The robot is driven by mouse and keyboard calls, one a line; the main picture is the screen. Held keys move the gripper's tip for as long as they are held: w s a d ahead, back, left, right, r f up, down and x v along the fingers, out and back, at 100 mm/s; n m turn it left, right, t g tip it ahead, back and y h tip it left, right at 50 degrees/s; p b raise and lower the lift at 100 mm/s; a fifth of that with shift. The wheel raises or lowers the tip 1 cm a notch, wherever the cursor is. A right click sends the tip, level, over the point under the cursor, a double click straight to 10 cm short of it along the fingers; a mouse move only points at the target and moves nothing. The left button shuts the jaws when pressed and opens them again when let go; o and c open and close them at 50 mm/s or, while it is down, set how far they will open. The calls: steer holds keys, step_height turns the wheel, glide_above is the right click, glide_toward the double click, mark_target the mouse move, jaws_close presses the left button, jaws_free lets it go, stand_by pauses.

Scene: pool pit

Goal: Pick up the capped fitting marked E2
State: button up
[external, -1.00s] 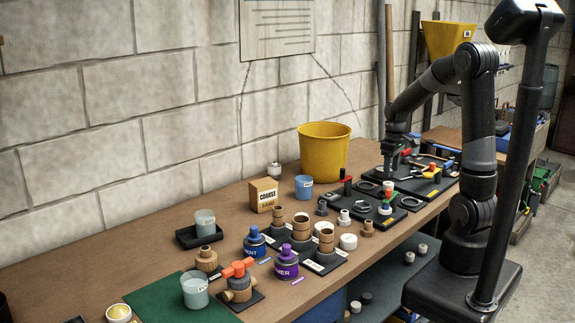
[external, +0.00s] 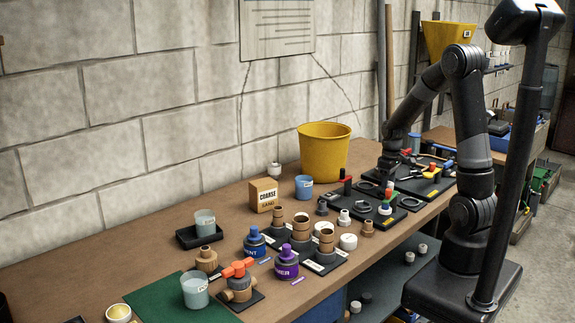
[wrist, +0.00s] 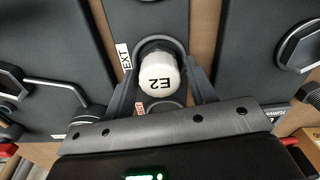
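The capped fitting marked E2 (wrist: 158,80) shows in the wrist view as a white cap with black lettering, upright in the picture's upper middle. My gripper (wrist: 160,72) has one finger on each side of it. The fingers look open, with a narrow dark gap beside the cap; contact is hard to judge. In the external view my gripper (external: 388,170) is low over the dark boards at the back right of the bench, and the fitting is not discernible there.
Dark boards flank the fitting closely, with a bent hex key (wrist: 55,95) at left and a hex-headed piece (wrist: 300,45) at right. A yellow bucket (external: 323,152) stands left of my gripper. Tools and fittings crowd the bench (external: 150,262).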

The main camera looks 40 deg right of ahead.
steer(key=c, duration=0.8)
steer(key=shift+r, duration=0.15)
